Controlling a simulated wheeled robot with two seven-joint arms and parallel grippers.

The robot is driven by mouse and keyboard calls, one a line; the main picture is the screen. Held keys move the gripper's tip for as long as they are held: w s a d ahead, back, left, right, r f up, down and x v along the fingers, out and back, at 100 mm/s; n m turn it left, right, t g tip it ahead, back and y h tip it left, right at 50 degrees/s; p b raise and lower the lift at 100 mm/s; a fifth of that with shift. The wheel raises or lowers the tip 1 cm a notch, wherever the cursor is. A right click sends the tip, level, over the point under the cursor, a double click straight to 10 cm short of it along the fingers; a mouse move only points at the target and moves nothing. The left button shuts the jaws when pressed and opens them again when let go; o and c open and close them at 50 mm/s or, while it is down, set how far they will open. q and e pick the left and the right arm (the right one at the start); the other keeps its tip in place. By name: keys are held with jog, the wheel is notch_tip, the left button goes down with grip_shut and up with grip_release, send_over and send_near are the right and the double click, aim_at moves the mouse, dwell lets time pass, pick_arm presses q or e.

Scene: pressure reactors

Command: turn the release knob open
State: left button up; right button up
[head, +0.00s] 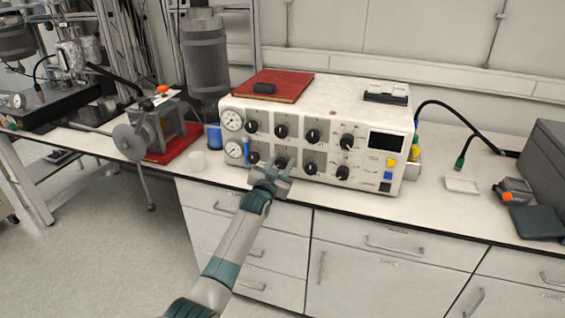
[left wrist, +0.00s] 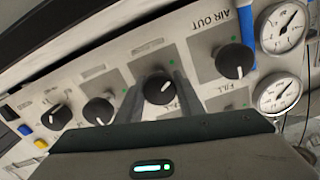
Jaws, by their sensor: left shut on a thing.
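The white control box (head: 320,105) stands on the bench with two rows of black knobs on its front. My left gripper (head: 277,172) is at the lower row, at the second knob from the gauges. In the left wrist view its two fingers stand on either side of this black knob (left wrist: 158,88), shut on it. The knob has a white pointer line. Its label is hidden or unreadable, so I cannot tell by name whether it is the release knob. Another knob (left wrist: 235,60) lies beside the label AIR OUT. My right gripper is not in view.
Two gauges (head: 232,120) sit at the box's left end. A red book (head: 285,84) lies on top.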

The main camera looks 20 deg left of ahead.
pick_arm(q)
jog(key=o, duration=1.1)
jog(key=shift+f, duration=0.15)
jog(key=shift+c, duration=0.2)
jog(key=shift+s, duration=0.1)
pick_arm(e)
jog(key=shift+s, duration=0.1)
pick_arm(q)
jog(key=shift+s, duration=0.75)
jog(key=s+b, duration=0.2)
jog(key=s, duration=1.3)
jog(key=shift+s+a, duration=0.3)
jog(key=shift+s, duration=0.1)
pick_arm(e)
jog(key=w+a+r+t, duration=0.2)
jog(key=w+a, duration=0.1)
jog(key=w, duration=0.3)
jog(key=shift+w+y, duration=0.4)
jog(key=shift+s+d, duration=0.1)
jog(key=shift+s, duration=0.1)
